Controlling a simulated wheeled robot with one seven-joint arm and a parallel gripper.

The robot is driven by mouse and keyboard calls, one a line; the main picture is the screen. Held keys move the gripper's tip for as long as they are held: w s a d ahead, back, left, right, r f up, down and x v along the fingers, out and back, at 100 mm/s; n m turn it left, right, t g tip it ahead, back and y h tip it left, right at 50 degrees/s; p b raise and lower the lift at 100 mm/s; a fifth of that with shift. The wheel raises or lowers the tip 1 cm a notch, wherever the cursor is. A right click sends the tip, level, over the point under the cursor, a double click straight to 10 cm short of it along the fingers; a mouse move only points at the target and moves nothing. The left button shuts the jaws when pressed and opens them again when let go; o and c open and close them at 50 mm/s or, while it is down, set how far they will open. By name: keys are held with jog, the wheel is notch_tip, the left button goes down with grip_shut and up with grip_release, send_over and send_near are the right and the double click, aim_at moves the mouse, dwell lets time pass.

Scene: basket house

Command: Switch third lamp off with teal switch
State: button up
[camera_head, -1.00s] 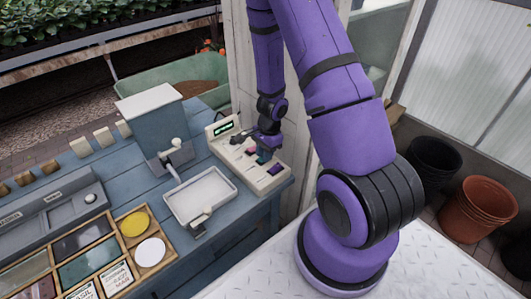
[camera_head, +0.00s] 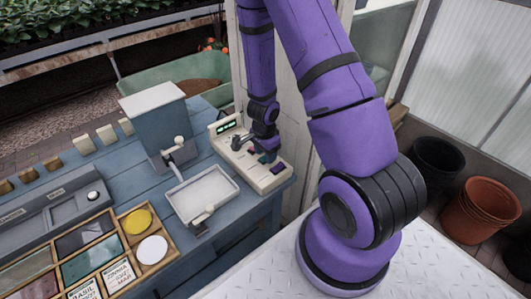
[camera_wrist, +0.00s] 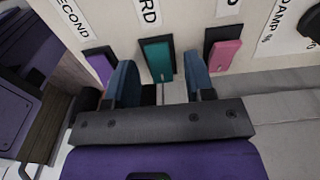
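The teal switch (camera_wrist: 158,60) stands in the middle of the wrist view, below a label ending in "RD". My gripper (camera_wrist: 161,84) is open, with one dark blue finger on each side of it and a gap on both sides. Nothing is held. A purple switch (camera_wrist: 100,64) is to the left under "SECOND", and a pink switch (camera_wrist: 223,55) is to the right. In the head view my gripper (camera_head: 264,149) is low over the cream switch panel (camera_head: 240,163) and partly hides the switches. The panel has a small green-lit display (camera_head: 227,127); I cannot read it.
A white tray (camera_head: 203,193) and a blue-grey box with a pale lid (camera_head: 158,125) stand left of the panel on the blue bench. A wooden divided tray (camera_head: 108,250) is at the front left.

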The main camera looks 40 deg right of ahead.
jog(key=shift+r, duration=0.15)
notch_tip(320, 180, up, 10)
jog(key=shift+a+r, duration=0.2)
jog(key=shift+r, duration=0.05)
dwell(0.7)
dwell(0.5)
notch_tip(320, 180, up, 10)
jog(key=n+t+y, duration=0.1)
jog(key=n+y, duration=0.1)
jog(key=n, duration=0.2)
send_over(264, 157)
jog(key=a, duration=0.6)
jog(key=s+a+r+n+t+y, duration=0.15)
jog(key=s+r+n, duration=0.3)
jog(key=r, duration=0.45)
jog(key=s+a+r+n+t+h, duration=0.2)
jog(key=s+r+n, duration=0.7)
jog(key=s+r, duration=0.5)
jog(key=shift+a+t+h, duration=0.25)
jog(key=shift+t+h, duration=0.1)
jog(key=shift+h, duration=0.2)
